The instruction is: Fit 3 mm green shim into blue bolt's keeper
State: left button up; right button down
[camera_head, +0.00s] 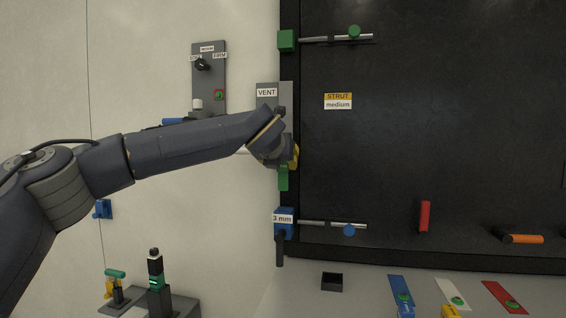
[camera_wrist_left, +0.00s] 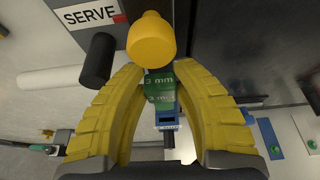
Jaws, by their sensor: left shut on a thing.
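The green shim (camera_wrist_left: 160,89), marked 3 mm, is between the yellow fingers of my left gripper (camera_wrist_left: 163,72), which is shut on it. In the head view the shim (camera_head: 283,180) hangs below my left gripper (camera_head: 292,157). The blue keeper (camera_head: 284,228), labelled 3 mm, is on the panel's left edge below the shim, with a visible gap between them. In the wrist view the blue keeper (camera_wrist_left: 167,116) shows beyond the shim. The blue bolt (camera_head: 318,224), with its blue knob, extends right from the keeper. My right gripper is out of view.
A green keeper (camera_head: 286,40) with a green-knobbed bolt (camera_head: 340,37) is at the upper left of the black panel (camera_head: 440,130). A black handle (camera_head: 280,250) hangs below the blue keeper. A small black box (camera_head: 332,282) is below.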

aim_at(283, 179)
pick_arm(q)
jog(key=shift+f, duration=0.1)
jog(key=shift+f, duration=2.4)
jog(key=shift+f, duration=3.3)
jog(key=o, duration=1)
jog(key=shift+o, duration=0.2)
jog(key=shift+r, duration=0.1)
